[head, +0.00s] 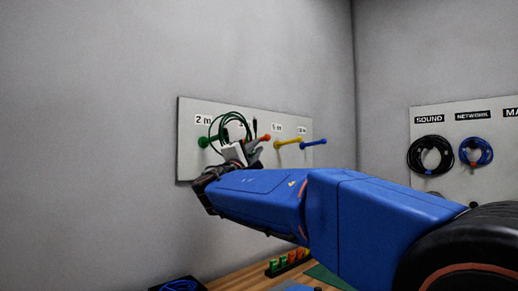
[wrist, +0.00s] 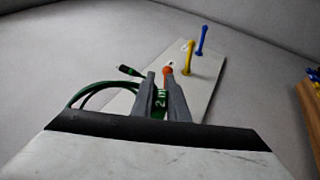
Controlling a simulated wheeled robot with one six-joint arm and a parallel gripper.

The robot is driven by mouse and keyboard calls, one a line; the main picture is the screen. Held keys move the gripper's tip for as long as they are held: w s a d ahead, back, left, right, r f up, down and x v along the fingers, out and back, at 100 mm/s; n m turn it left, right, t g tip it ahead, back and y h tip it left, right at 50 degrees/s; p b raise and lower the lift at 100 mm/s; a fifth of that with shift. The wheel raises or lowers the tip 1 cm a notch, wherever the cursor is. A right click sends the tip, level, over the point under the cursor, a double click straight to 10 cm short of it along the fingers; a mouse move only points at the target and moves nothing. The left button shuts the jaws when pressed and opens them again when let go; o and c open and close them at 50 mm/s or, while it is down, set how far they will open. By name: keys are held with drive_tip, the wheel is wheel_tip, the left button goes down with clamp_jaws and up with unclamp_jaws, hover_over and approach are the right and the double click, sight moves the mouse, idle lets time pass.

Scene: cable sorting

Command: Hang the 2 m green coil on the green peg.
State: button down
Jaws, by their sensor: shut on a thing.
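My gripper (wrist: 162,100) is shut on the green coil (wrist: 95,90), on the part with the green "2 m" tag between the fingers. In the head view the green coil (head: 216,127) is held up in front of the pegboard, close to the green peg (head: 203,142) under the "2 m" label. My gripper (head: 240,150) hides part of the board there. A dark plug end sticks up from the coil. I cannot tell whether the loop is around the peg or only in front of it. The green peg is not visible in the wrist view.
The pegboard (head: 187,165) also bears an orange peg (head: 266,138), a yellow peg (head: 288,142) and a blue peg (head: 313,142) to the right. A second board (head: 470,185) on the right wall holds a black coil (head: 430,155) and a blue coil (head: 476,151). A wooden table (head: 250,278) lies below.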

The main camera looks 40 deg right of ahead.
drive_tip(key=w+f, duration=0.4)
drive_tip(key=w, duration=1.2)
drive_tip(key=shift+a, duration=0.3)
idle(1.4)
drive_tip(key=shift+w+f, duration=0.1)
idle(0.4)
drive_tip(key=c, duration=1.6)
unclamp_jaws()
drive_tip(key=shift+c, duration=0.2)
drive_tip(key=v, duration=1.7)
drive_tip(key=shift+a, duration=0.15)
drive_tip(key=shift+f, duration=0.15)
